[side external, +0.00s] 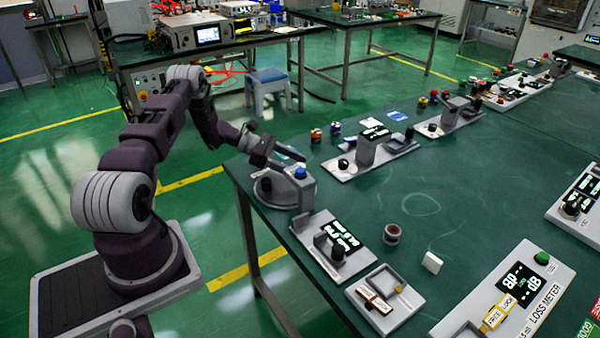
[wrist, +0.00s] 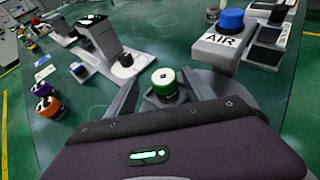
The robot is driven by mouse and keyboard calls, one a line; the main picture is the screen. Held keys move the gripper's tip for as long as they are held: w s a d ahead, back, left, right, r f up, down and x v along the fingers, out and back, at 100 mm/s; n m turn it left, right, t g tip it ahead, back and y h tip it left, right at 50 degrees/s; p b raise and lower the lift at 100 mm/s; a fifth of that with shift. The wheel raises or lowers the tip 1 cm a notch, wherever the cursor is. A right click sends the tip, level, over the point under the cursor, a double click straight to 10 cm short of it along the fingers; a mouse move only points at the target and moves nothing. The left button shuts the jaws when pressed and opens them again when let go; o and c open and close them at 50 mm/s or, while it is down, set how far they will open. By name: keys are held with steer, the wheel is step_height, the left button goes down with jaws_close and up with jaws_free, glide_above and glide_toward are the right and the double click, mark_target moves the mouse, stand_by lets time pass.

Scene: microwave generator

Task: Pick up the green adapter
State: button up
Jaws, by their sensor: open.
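My gripper is open, with a finger on each side of the adapter. Whether either finger touches it I cannot tell. In the side view my gripper (side external: 287,160) is low over the near left corner of the table, above the grey round base (side external: 272,193). I cannot make out the adapter there.
A grey AIR unit with a blue button (side external: 300,173) stands close beside my gripper. Two small adapters, orange (side external: 316,135) and purple (side external: 335,129), stand farther back. A grey-black instrument (side external: 368,150) is nearby. A dark reddish cylinder (side external: 392,234) and a white block (side external: 432,262) sit right of the front instruments.

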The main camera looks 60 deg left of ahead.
steer(key=x, duration=0.4)
steer(key=shift+d+f, duration=0.1)
steer(key=shift+d, duration=0.35)
jaws_close()
steer(key=shift+w, duration=0.1)
